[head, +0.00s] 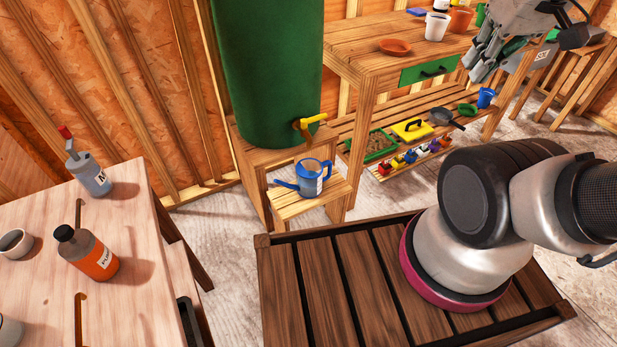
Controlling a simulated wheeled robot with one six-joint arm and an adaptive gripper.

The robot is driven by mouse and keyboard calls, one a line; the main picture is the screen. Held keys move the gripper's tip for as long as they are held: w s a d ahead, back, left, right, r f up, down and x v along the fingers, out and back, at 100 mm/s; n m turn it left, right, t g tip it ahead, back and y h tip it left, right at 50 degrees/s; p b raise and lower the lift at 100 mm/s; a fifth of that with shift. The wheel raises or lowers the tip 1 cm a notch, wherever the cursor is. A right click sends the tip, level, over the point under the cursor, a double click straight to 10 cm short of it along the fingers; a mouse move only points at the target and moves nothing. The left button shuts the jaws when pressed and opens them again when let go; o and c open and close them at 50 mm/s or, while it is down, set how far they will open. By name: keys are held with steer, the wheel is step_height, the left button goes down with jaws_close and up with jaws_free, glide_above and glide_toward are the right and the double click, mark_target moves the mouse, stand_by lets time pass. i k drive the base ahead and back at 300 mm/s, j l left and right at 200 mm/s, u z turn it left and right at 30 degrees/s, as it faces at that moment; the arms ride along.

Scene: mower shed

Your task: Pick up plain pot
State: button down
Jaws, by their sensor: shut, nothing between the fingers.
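Several pots stand on the top of the wooden potting bench (360,62) in the head view. A green pot (480,13) is partly hidden behind my arm. I cannot tell from the picture which one is the plain pot. My gripper (478,68) is at the upper right, shut and empty, in front of the bench and to the right of the white pot. It appears apart from the pots.
A table (120,265) with bottles is at left.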

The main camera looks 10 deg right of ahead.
mark_target(437, 24)
steer(key=k, duration=0.4)
steer(key=i+l+z, duration=0.45)
steer(key=i+l, duration=0.15)
steer(key=i+l+z, duration=0.45)
steer(key=i+l, duration=0.1)
steer(key=i, duration=0.1)
